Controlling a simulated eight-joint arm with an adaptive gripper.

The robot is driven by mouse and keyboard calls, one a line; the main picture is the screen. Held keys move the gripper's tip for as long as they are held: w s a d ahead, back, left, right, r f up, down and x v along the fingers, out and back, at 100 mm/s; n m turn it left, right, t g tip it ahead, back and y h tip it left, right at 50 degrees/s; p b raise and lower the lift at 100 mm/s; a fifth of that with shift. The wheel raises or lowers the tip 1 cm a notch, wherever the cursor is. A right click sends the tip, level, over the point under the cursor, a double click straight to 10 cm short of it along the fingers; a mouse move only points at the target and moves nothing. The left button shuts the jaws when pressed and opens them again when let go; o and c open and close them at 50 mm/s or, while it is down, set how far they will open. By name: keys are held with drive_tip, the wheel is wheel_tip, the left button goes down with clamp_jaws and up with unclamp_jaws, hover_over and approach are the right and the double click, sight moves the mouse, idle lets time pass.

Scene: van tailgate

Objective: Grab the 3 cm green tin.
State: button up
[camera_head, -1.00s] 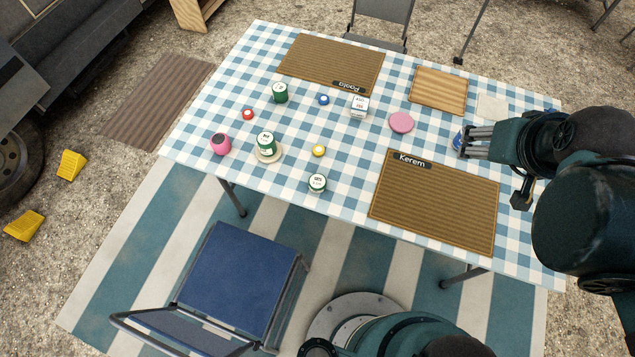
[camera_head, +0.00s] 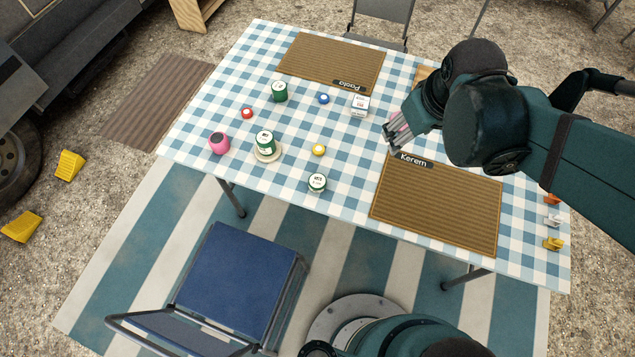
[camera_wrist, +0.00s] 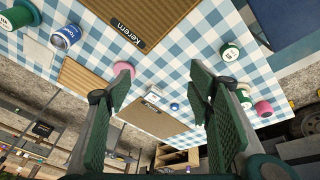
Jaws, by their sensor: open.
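Three green tins with white labels stand on the checked table in the head view. One tin (camera_head: 279,92) is toward the back left, one tin (camera_head: 265,141) stands on a saucer (camera_head: 267,155), and a lower-looking tin (camera_head: 317,183) is near the front edge. I cannot tell which is 3 cm. My gripper (camera_head: 392,133) is open and empty above the table, right of all three, by the Kerem mat. In the wrist view, the open fingers (camera_wrist: 161,76) have a green tin (camera_wrist: 229,51) to their right.
The Kerem mat (camera_head: 440,205) and Paola mat (camera_head: 330,60) lie flat. A yellow cap (camera_head: 319,149), blue cap (camera_head: 323,98), red cap (camera_head: 247,113), white box (camera_head: 360,103) and pink pot (camera_head: 219,143) stand around the tins. Coloured clips (camera_head: 552,220) sit at the right edge.

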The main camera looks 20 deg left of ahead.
drive_tip(key=s+a+f+n+g+b, duration=0.15)
drive_tip(key=a+f+n, duration=0.35)
drive_tip(key=a+f, duration=0.55)
drive_tip(key=n+g+h, duration=0.1)
drive_tip(key=n+g, duration=0.1)
drive_tip(key=n, duration=0.2)
hover_over(317, 181)
drive_tip(key=f, duration=0.7)
drive_tip(key=shift+w+d+b, duration=0.25)
drive_tip(key=shift+w+b, duration=0.05)
drive_tip(key=shift+w, duration=0.05)
drive_tip(key=shift+s+a+f, duration=0.3)
drive_tip(key=shift+f, duration=0.15)
drive_tip(key=shift+f+b, duration=0.4)
drive_tip(key=shift+f, duration=0.85)
drive_tip(key=shift+f, duration=0.15)
drive_tip(key=shift+d+f+b, duration=0.1)
drive_tip(key=shift+f+b, duration=0.85)
drive_tip(key=shift+f, duration=1.55)
